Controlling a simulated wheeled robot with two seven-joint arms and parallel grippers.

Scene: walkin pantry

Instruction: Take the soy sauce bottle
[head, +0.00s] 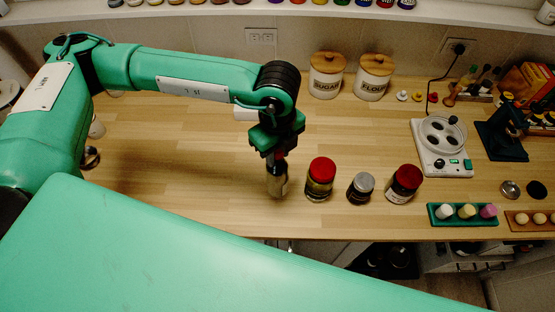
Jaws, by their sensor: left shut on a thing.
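My left gripper (279,157) points down over the wooden counter and is shut on the upper part of a slim bottle. This bottle, which I take for the soy sauce bottle (277,183), has a dark body and a pale label; the fingers hide most of its top. It is upright near the counter's front edge. I cannot tell whether its base touches the counter. My right gripper is out of view.
Right of the held bottle stand a red-lidded jar (320,178), a grey-lidded jar (361,187) and another red-lidded jar (404,184). Sugar (326,81) and flour (374,82) canisters stand at the back. A white appliance (442,147) is farther right. The counter's left-centre is clear.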

